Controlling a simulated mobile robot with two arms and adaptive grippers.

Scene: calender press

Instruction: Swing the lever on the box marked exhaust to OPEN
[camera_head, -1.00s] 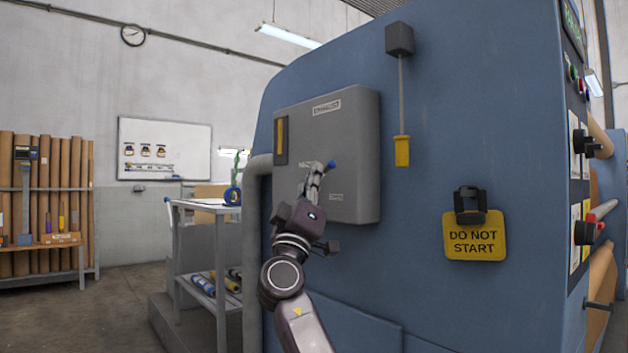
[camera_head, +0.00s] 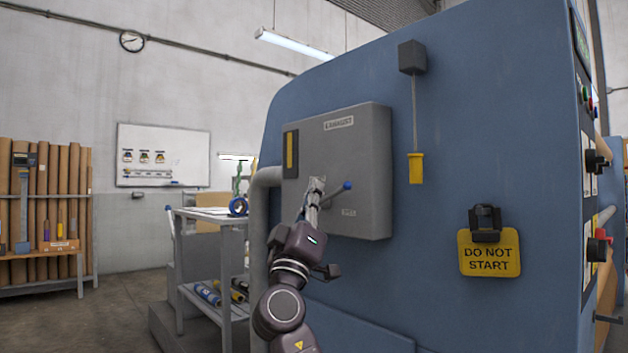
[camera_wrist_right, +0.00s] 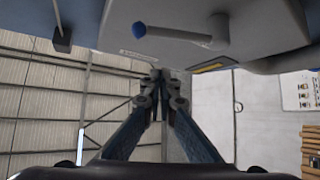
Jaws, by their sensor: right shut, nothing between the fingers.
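The grey box (camera_head: 366,170) marked EXHAUST is fixed to the side of the blue machine. Its lever (camera_head: 340,189) has a blue knob at its end and points right and slightly up in the head view. A lower label seems to read SHUT; the label behind my gripper is hidden. My right gripper (camera_head: 316,186) is shut and empty, in front of the box by the lever's left part; I cannot tell whether they touch. In the right wrist view the shut fingertips (camera_wrist_right: 156,78) show apart from the lever (camera_wrist_right: 172,34). My left gripper is not in view.
A yellow pull handle (camera_head: 416,168) hangs on a cord right of the box. A yellow DO NOT START tag (camera_head: 489,253) hangs lower right. A grey pipe (camera_head: 261,210) runs left of the box, near a shelf cart (camera_head: 213,213).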

